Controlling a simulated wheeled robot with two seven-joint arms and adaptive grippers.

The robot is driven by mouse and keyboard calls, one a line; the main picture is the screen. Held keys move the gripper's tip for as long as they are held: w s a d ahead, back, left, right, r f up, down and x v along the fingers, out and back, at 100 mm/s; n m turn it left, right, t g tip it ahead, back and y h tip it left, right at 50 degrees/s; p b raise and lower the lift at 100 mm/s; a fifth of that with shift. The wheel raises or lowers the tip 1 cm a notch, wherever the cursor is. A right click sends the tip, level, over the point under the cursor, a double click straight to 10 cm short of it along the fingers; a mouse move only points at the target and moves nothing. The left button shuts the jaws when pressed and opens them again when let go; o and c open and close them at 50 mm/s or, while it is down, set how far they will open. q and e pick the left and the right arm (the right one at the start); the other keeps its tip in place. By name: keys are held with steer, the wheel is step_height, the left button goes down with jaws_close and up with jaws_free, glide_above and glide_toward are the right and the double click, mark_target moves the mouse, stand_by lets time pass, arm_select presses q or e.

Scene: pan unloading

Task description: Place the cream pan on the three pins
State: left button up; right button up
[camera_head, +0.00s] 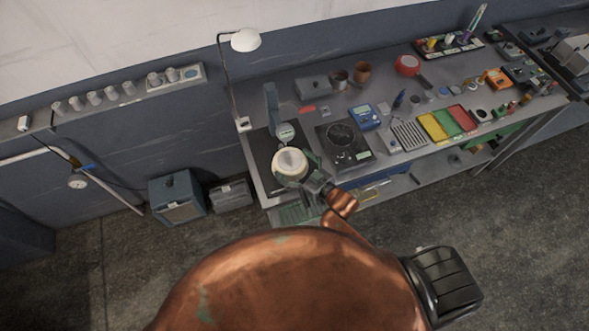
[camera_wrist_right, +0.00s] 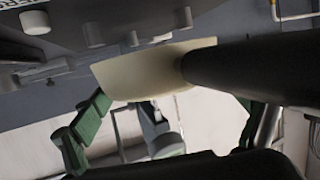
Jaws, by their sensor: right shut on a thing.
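The cream pan (camera_head: 290,162) is at the left end of the workbench in the head view, over or on a dark plate; I cannot tell whether it touches anything below. My right gripper (camera_head: 301,177) is shut on it at its near side. In the right wrist view the cream pan (camera_wrist_right: 145,72) is large, with a dark handle (camera_wrist_right: 245,72) running to the right edge and green finger parts (camera_wrist_right: 85,130) around it. No pins can be made out for certain; the pan may hide them. My left gripper is not in view.
A grey-blue upright with a round dial (camera_head: 285,132) stands just behind the pan. A black plate (camera_head: 343,145) lies to its right, then a blue meter (camera_head: 366,117) and coloured trays (camera_head: 447,123). A lamp (camera_head: 245,40) stands at the back left. A red pan (camera_head: 407,65) sits farther back.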

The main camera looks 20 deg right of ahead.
mark_target(289, 153)
steer(key=shift+w+a+b, duration=0.1)
steer(key=shift+w+b, duration=1.05)
steer(key=shift+w, duration=1.45)
steer(key=shift+f, duration=0.7)
steer(key=shift+f+b, duration=0.25)
steer(key=shift+b, duration=0.1)
steer(key=o, duration=1.3)
steer(key=shift+c, duration=0.2)
